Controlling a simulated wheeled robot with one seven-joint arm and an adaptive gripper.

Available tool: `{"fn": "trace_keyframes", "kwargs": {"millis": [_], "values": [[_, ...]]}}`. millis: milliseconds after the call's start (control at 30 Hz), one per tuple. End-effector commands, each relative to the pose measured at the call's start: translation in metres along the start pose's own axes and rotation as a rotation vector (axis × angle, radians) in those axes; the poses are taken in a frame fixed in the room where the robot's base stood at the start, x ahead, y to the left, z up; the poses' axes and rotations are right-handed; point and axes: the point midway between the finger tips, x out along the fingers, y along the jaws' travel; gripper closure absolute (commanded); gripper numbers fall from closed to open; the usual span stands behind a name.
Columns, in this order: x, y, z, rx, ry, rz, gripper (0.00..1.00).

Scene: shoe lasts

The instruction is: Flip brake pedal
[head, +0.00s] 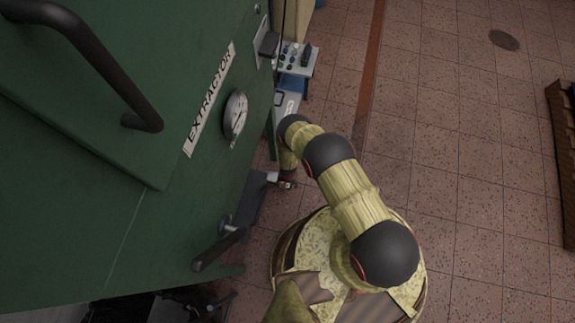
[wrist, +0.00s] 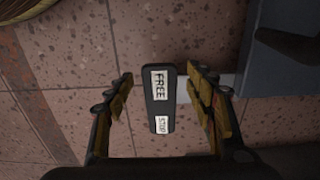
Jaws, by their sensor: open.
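The brake pedal (wrist: 160,108) is a dark bar in the middle of the wrist view. It bears a white "FREE" label near its upper end and a white "STOP" label near its lower end. A light grey bar runs from its right side toward a grey-blue body. My gripper (wrist: 158,79) is open, with one finger on each side of the pedal and visible gaps to both. I cannot tell how far above the pedal the fingertips are. In the head view my arm reaches down beside the machine, and the gripper and pedal are small and partly hidden there.
A large green machine (head: 110,205) labelled "EXTRACTOR", with a gauge (head: 235,115) and a dark handle (head: 218,250), fills the left of the head view. A control panel (head: 297,58) stands behind. Tiled floor (head: 455,170) to the right is mostly clear.

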Motion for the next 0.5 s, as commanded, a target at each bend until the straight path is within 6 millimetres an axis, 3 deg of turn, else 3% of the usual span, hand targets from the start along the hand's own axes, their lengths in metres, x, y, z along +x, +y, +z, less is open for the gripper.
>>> {"fn": "trace_keyframes", "kwargs": {"millis": [200,500], "values": [[-0.007,0.0,0.0,0.001,0.0,0.0,0.45],[-0.037,-0.001,-0.001,0.001,0.0,0.0,0.45]]}}
